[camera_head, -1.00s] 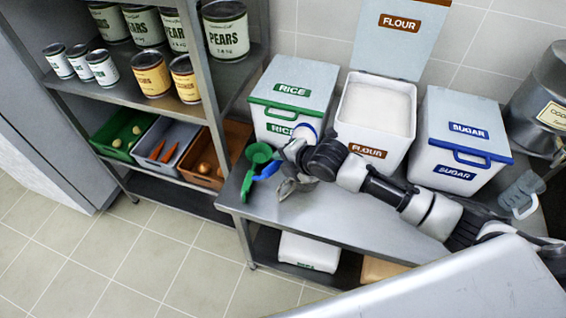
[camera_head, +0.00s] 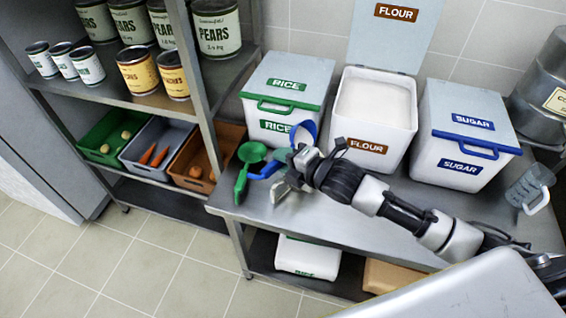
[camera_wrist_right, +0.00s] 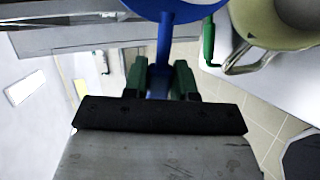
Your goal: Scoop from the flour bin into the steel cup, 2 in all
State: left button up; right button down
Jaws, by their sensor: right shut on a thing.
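My right gripper (camera_head: 287,178) is shut on a blue scoop (camera_head: 304,130), above the counter in front of the rice bin. The scoop's blue handle (camera_wrist_right: 163,50) shows between the finger pads in the wrist view; its bowl is cut off at the top and its contents cannot be made out. The flour bin (camera_head: 375,120) stands open, lid up, with white flour inside. I cannot pick out the steel cup for sure; a yellow-green round vessel with a metal handle (camera_wrist_right: 275,25) shows at upper right in the wrist view. My left gripper is not in view.
A green scoop (camera_head: 251,153) lies at the counter's left end. The closed rice bin (camera_head: 290,90) and sugar bin (camera_head: 465,140) flank the flour bin. A clear jug (camera_head: 530,188) stands at right. Shelves with cans and vegetable crates are at left. The counter front (camera_head: 340,215) is clear.

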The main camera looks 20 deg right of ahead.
jog(key=t+b, duration=0.1)
jog(key=b, duration=0.2)
jog(key=s+f+t+y+b, duration=0.1)
jog(key=b, duration=0.2)
jog(key=d+t+y+b, duration=0.1)
jog(key=t+b, duration=0.1)
jog(key=b, duration=0.1)
jog(key=shift+s+f, duration=0.15)
jog(key=shift+s, duration=0.1)
dwell(0.4)
jog(key=shift+y, duration=0.4)
